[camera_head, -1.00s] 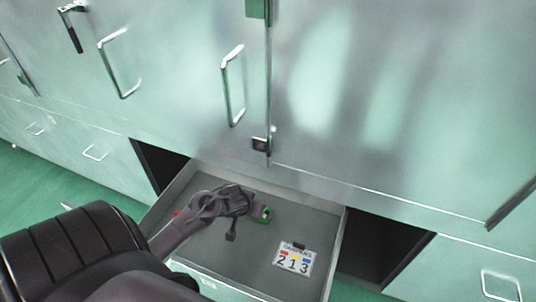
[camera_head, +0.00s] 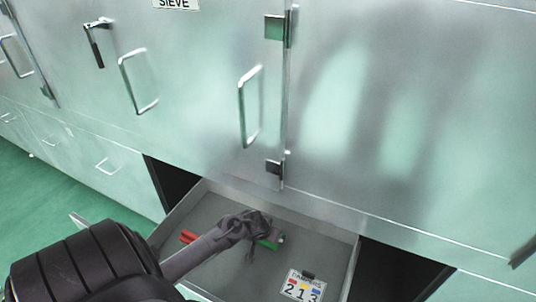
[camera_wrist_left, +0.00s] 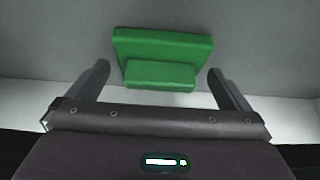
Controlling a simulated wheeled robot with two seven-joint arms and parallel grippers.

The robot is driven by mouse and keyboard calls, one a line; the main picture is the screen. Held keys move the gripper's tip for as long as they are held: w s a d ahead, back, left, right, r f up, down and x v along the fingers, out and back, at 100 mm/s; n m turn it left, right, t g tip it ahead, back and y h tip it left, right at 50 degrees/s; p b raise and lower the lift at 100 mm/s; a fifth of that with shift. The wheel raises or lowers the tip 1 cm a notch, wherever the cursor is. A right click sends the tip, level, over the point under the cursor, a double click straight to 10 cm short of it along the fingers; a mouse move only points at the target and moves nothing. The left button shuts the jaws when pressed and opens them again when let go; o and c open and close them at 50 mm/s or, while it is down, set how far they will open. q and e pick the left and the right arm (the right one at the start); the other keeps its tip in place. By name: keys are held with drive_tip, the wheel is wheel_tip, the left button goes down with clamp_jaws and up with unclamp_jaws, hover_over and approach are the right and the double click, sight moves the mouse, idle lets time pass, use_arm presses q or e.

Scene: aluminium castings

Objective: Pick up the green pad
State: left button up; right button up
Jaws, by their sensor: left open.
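The green pad (camera_wrist_left: 162,52) lies on the grey floor of the open drawer, with a smaller raised green block on its near side. In the wrist view it sits just ahead of my left gripper (camera_wrist_left: 158,80), whose two fingers are spread apart on either side of the block's near end, with nothing between them held. In the head view my left gripper (camera_head: 262,232) reaches down into the drawer and hides most of the green pad (camera_head: 270,244). My right gripper is in neither view.
The drawer (camera_head: 352,270) has upright metal walls. A red object (camera_head: 187,237) lies left of my arm, and a numbered card (camera_head: 303,287) lies at the right. Cabinet doors with handles (camera_head: 249,107) rise behind the drawer.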

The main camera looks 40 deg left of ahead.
use_arm(q)
drive_tip(key=c, duration=1)
wheel_tip(320, 180, up, 10)
drive_tip(key=shift+r+p, duration=0.1)
drive_tip(key=shift+p, duration=0.95)
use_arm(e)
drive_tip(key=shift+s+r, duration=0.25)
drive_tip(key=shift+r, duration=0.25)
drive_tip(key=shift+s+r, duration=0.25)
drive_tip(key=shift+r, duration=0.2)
